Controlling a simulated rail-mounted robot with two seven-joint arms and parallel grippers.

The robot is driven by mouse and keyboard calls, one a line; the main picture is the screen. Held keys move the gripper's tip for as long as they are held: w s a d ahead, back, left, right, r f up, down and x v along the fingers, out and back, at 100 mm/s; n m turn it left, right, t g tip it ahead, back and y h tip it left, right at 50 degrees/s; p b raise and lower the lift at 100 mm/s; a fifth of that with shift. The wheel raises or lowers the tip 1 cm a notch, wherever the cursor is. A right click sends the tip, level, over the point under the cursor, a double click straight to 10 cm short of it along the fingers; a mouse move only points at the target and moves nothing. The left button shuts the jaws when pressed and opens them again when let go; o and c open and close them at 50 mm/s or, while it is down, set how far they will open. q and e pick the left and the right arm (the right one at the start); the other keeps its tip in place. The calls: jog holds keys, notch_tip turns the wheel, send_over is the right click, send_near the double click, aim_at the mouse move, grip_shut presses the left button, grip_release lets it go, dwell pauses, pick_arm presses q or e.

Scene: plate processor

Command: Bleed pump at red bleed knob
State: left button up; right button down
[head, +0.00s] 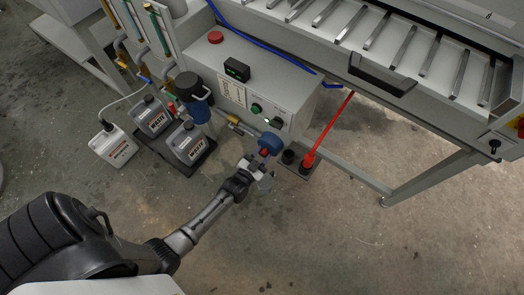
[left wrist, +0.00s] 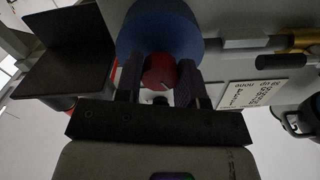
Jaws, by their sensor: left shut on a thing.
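The blue pump (head: 270,143) sits low at the front of the grey machine, by the lower edge of the control panel. In the left wrist view the pump's blue round body (left wrist: 158,30) fills the upper middle. The red bleed knob (left wrist: 160,72) stands out from its face, between the two dark fingers. My left gripper (left wrist: 158,84) is shut on this knob. In the head view the left gripper (head: 262,160) reaches the pump from below, and the red knob is mostly hidden there. My right gripper is not in view.
A red-handled lever (head: 328,132) rises from a floor plate just right of the pump. A grey machine leg (head: 430,175) slants at right. Open floor lies in front.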

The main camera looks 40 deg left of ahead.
pick_arm(q)
jog(key=n+p, duration=0.1)
jog(key=n, duration=0.1)
jog(key=shift+r+n, duration=0.15)
jog(key=shift+n, duration=0.25)
jog(key=n+p, duration=0.1)
jog(key=n, duration=0.1)
jog(key=shift+n+p, duration=0.3)
jog(key=shift+n, duration=0.1)
jog(key=n, duration=0.3)
jog(key=shift+p, duration=0.35)
jog(key=shift+n, duration=1.7)
jog(key=o, duration=0.9)
jog(key=shift+s, duration=0.1)
